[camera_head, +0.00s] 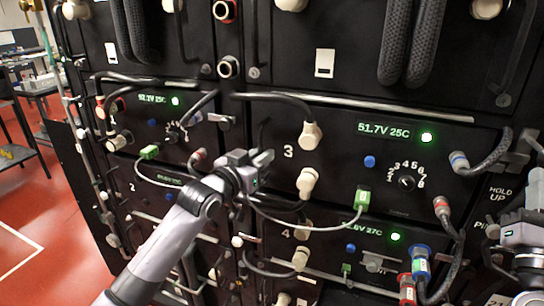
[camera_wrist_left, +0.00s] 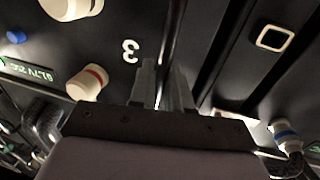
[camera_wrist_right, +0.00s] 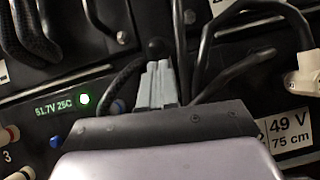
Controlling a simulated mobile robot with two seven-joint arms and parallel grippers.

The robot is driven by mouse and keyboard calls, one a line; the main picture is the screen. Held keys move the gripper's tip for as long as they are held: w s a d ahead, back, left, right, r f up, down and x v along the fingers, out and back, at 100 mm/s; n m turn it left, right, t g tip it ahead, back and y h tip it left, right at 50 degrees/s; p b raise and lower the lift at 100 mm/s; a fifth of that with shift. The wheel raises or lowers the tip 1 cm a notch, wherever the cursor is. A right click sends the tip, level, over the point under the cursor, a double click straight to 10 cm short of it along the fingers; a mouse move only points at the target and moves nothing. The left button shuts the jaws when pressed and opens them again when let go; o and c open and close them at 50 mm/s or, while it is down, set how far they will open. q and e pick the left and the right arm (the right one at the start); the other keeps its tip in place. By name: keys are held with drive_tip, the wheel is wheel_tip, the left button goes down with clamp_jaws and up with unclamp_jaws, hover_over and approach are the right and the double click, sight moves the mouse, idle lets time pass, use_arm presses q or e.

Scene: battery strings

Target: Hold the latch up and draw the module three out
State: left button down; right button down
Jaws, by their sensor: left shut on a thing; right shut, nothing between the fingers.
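Module three (camera_head: 335,172) is a black panel marked 3, with a lit display reading 51.7V 25C, a dial and cream plugs. My left gripper (camera_head: 262,159) is at the panel's left edge, shut on what looks like a dark upright handle. In the left wrist view its fingers (camera_wrist_left: 163,88) close beside the 3, and the held part is mostly hidden. A grey latch (camera_head: 516,147) sits at the panel's right, above the HOLD UP label. My right gripper (camera_head: 536,200) is shut and empty at the right edge. In the right wrist view its fingertips (camera_wrist_right: 157,85) are just below a black knob (camera_wrist_right: 155,48); contact is unclear.
A thin pale cable (camera_head: 300,227) with a green plug (camera_head: 363,200) hangs across the lower part of module three. Thick dark cables loop at its right side (camera_head: 490,160). Module four (camera_head: 330,245) lies below. Open red floor (camera_head: 40,220) is at left.

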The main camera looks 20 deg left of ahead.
use_arm(q)
drive_tip(key=s, duration=0.8)
drive_tip(key=shift+s+r, duration=0.15)
drive_tip(key=shift+s, duration=0.1)
drive_tip(key=shift+w+d, duration=0.1)
drive_tip(key=c, duration=1.3)
unclamp_jaws()
drive_tip(key=shift+d, duration=0.1)
drive_tip(key=s+a, duration=0.1)
drive_tip(key=s, duration=0.7)
drive_tip(key=s+a, duration=0.1)
drive_tip(key=s, duration=0.3)
drive_tip(key=shift+a, duration=0.3)
